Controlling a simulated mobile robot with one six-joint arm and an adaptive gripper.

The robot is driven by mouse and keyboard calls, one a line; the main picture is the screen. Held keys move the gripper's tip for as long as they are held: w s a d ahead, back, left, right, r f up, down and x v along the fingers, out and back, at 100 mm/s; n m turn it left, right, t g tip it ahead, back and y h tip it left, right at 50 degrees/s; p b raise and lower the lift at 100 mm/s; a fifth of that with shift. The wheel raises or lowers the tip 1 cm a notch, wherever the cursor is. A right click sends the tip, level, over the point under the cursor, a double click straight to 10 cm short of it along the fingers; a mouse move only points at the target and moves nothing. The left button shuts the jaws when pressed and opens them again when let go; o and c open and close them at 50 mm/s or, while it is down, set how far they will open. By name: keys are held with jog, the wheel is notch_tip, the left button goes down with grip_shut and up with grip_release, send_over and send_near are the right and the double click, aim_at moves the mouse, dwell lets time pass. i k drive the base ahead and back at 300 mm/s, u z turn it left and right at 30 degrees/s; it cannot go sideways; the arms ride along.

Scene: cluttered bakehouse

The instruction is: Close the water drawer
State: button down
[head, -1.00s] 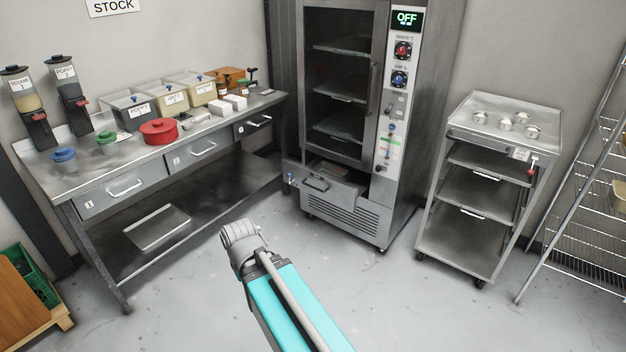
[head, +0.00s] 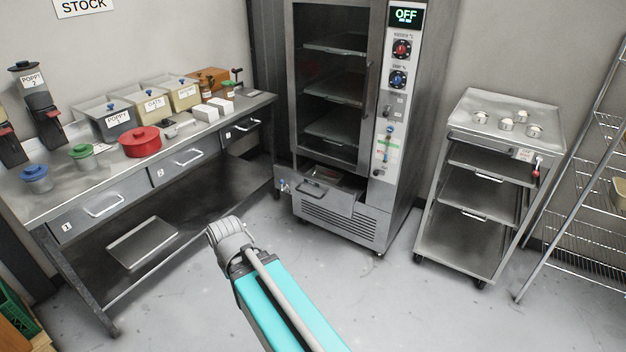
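The water drawer (head: 322,191) is in the lower part of the tall steel oven (head: 340,215), below the glass door. It has a dark bar handle on its front. It stands pulled out part-way, and I can see into its open top. My arm shows at the bottom centre as a teal link with a grey joint, with open floor between it and the oven. My gripper is not in view, so its state does not show.
A steel workbench (head: 100,240) with drawers stands left of the oven, holding bins and a red pot (head: 140,141). A shelved steel cart (head: 500,126) and a wire rack (head: 590,205) stand right. Floor (head: 330,275) before the oven is clear.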

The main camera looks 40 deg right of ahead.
aim_at(331, 189)
jog(key=z, duration=0.05)
jog(key=i, duration=0.8)
jog(key=z, duration=0.6)
jog(key=i, duration=0.6)
jog(key=z, duration=0.45)
